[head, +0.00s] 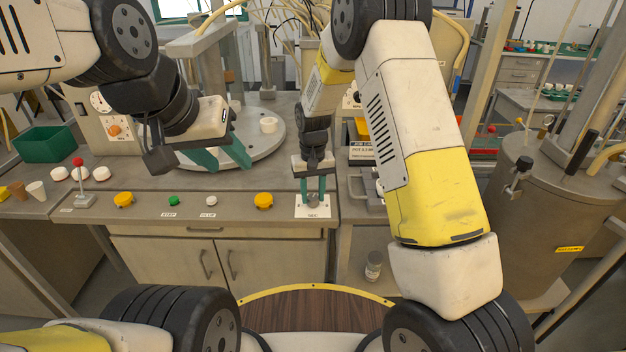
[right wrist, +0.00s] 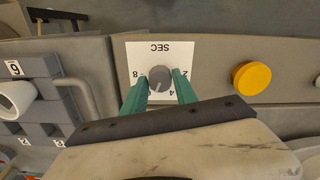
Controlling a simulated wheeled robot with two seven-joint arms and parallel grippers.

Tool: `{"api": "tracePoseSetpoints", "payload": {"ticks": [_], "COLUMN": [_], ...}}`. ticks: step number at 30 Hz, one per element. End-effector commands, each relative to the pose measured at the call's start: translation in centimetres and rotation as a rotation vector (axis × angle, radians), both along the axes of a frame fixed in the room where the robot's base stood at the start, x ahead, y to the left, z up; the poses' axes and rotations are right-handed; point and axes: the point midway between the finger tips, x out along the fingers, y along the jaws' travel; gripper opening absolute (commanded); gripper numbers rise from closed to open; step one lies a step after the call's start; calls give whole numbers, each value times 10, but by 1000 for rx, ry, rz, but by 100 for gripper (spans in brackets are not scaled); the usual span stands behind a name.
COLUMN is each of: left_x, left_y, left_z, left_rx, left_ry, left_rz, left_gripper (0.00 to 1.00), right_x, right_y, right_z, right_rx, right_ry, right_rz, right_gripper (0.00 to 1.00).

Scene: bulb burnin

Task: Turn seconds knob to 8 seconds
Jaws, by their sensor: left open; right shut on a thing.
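The seconds knob (right wrist: 160,77) is a small grey round knob on a white plate marked SEC (right wrist: 150,49). In the right wrist view the plate appears upside down, with 8 at the left, 2 at the right and 4 below right. A pale mark on the knob seems to point down, slightly left; its exact setting is hard to read. My right gripper (head: 314,192) points down at the panel, its green fingers (right wrist: 160,88) shut on the knob from both sides. My left gripper (head: 221,157) is open and empty above the bench, left of the knob.
Yellow buttons (head: 264,200) (head: 123,200), a green button (head: 173,200) and a white button (head: 211,200) line the front panel. A red-topped lever (head: 79,172) stands at left. A round grey turntable (head: 260,145) holds a white ring behind. A metal tank (head: 545,200) stands right.

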Motion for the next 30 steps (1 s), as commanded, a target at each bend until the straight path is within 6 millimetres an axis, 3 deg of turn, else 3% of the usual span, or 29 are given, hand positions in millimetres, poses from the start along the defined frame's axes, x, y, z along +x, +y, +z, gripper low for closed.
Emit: {"api": "tracePoseSetpoints", "payload": {"ticks": [30], "left_x": [0], "left_y": [0], "left_z": [0], "left_rx": [0], "left_ry": [0], "left_rz": [0], "left_gripper": [43], "right_x": [1], "right_y": [1], "right_z": [1], "right_rx": [2], "right_ry": [-4], "right_rz": [-947], "right_gripper": [0]}}
